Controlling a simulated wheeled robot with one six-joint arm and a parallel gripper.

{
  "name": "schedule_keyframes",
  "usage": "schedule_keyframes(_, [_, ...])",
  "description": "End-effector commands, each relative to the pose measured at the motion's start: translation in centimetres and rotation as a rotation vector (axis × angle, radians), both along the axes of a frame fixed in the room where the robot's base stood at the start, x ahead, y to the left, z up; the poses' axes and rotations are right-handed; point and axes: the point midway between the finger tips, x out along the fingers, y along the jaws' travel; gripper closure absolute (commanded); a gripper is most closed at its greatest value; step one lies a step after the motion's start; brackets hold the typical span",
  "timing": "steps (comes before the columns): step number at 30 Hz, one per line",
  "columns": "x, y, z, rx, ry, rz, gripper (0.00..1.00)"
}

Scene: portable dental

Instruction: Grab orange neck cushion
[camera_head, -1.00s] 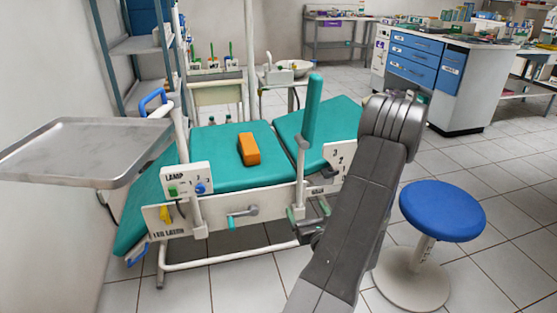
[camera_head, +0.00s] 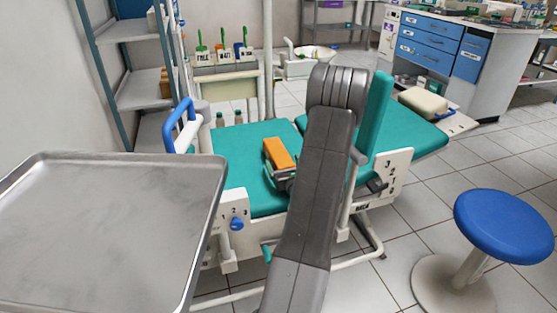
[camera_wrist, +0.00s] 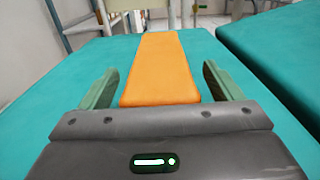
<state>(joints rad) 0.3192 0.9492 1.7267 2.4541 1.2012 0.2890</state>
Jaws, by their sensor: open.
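The orange neck cushion (camera_head: 279,153) lies on the teal seat of the dental chair (camera_head: 252,190). In the wrist view the cushion (camera_wrist: 160,70) runs away from me, with its near end between the two open green fingers of my gripper (camera_wrist: 160,88). There is a gap between each finger and the cushion's sides. In the head view my gripper is mostly hidden behind my arm, with a small part showing at the cushion's near end.
A metal tray (camera_head: 110,225) fills the lower left. A blue handle (camera_head: 180,125) stands at the chair's left edge. A teal upright panel (camera_head: 372,125) rises right of my arm. A blue stool (camera_head: 505,225) stands on the floor at right, with a clear aisle behind it.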

Motion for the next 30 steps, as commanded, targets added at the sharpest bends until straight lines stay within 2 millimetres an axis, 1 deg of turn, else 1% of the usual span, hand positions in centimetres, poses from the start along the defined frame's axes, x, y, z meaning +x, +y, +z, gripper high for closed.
schedule_keyframes(5, [0.1, 0.0, 0.0, 0.0, 0.001, 0.0, 0.15])
schedule_keyframes(6, [0.0, 0.0, 0.0, 0.0, 0.001, 0.0, 0.17])
schedule_keyframes(8, [0.0, 0.0, 0.0, 0.0, 0.001, 0.0, 0.28])
schedule_keyframes(12, [0.0, 0.0, 0.0, 0.0, 0.001, 0.0, 0.56])
schedule_keyframes(13, [0.0, 0.0, 0.0, 0.0, 0.001, 0.0, 0.62])
schedule_keyframes(14, [0.0, 0.0, 0.0, 0.0, 0.001, 0.0, 0.65])
schedule_keyframes(20, [0.0, 0.0, 0.1, 0.0, 0.0, 0.0, 0.65])
schedule_keyframes(23, [0.0, 0.0, 0.7, -0.001, 0.0, 0.0, 0.65])
schedule_keyframes(26, [0.1, 0.0, 2.3, -0.002, -0.004, 0.0, 0.65])
schedule_keyframes(30, [0.1, 0.0, 5.4, -0.002, -0.004, 0.0, 0.65])
